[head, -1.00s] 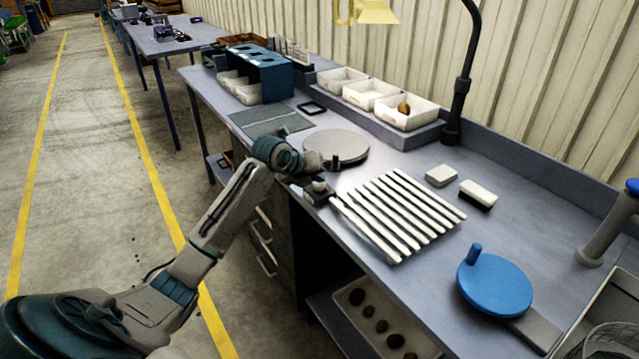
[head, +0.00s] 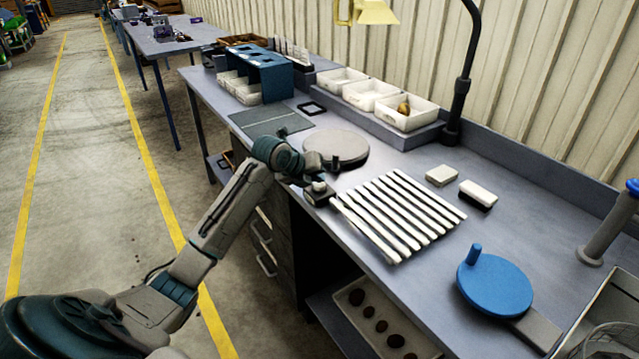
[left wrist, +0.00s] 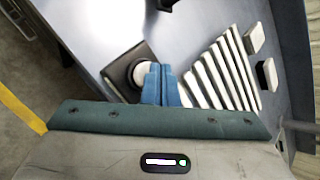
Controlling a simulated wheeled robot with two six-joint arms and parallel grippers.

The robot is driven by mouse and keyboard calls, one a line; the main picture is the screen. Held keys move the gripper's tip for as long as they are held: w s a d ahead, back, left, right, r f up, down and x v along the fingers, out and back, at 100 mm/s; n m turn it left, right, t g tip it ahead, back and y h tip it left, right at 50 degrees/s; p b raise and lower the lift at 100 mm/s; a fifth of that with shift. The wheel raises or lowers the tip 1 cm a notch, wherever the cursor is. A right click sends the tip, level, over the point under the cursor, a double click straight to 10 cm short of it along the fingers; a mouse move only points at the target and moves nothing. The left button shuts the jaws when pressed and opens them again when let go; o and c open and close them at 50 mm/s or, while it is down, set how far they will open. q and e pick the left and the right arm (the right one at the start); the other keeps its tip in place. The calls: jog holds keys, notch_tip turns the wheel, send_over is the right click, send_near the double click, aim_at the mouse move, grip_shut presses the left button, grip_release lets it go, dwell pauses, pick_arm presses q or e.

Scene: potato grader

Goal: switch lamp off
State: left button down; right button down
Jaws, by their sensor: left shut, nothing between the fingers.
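The lamp's yellow shade (head: 368,12) shows at the top of the head view, cut off by the frame, beside its black curved post (head: 459,95). I cannot tell whether it is lit. A dark square box with a pale round knob (head: 319,186) sits at the table's front edge, left of the white slats. The knob also shows in the left wrist view (left wrist: 143,75). My left gripper (left wrist: 161,72) is shut and empty, its blue fingertips right beside the knob. I cannot tell whether they touch it. My right gripper is not in view.
White slats (head: 400,215) lie right of the box, and a round grey plate (head: 336,147) lies behind it. White bins (head: 372,94) stand along the back. A blue disc with a handle (head: 495,284) is at the right. Two small blocks lie behind the slats.

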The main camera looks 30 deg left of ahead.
pick_arm(q)
jog(key=shift+f, duration=0.15)
dwell(0.4)
jog(key=shift+f, duration=0.35)
jog(key=shift+s+r, duration=0.1)
jog(key=shift+r+p, duration=0.25)
jog(key=shift+p, duration=0.1)
jog(key=shift+r, duration=0.1)
